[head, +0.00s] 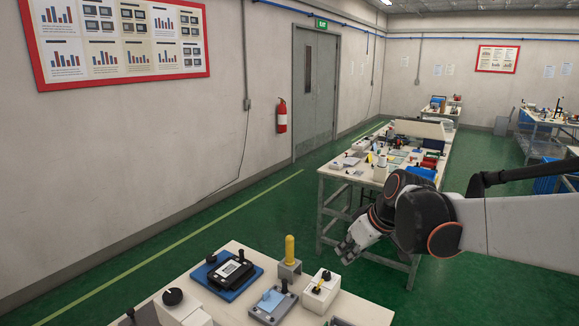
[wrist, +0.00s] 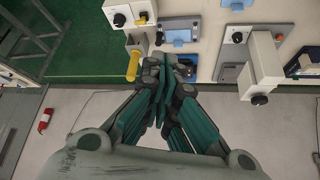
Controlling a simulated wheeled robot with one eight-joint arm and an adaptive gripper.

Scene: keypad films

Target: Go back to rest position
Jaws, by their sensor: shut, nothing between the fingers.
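My gripper (head: 352,246) is at the end of my arm, which reaches in from the right in the head view. On the near table stand a black handheld device on a blue mat (head: 222,288), a yellow upright handle (head: 290,249), a grey fixture with a light blue plate (head: 270,299) and a white box with knobs (head: 321,292).
A second worktable (head: 331,174) crowded with small items stands behind my gripper. A red fire extinguisher (head: 282,115) hangs by the grey door (head: 315,90). Green floor lies open between the near table and the left wall.

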